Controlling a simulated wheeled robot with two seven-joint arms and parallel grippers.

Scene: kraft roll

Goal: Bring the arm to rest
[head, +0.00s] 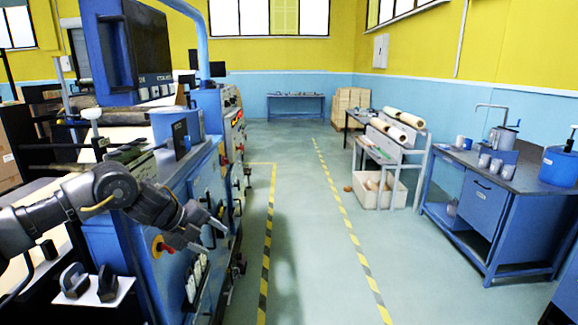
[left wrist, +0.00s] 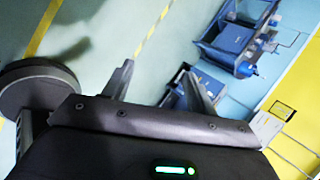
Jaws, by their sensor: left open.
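My left arm (head: 115,190) comes in from the left in the head view and reaches toward the right. My left gripper (head: 212,236) is open and empty, in front of the side of the blue machine (head: 140,250). In the left wrist view its two fingers (left wrist: 158,88) stand apart with only floor and distant furniture beyond them. My right gripper is in neither view.
The blue machine with knobs and handles is close to my left arm. A white plate with black handles (head: 92,290) is below it. A clear floor aisle (head: 310,220) lies between striped lines. A rack with paper rolls (head: 398,132) and a blue workbench (head: 480,190) stand at right.

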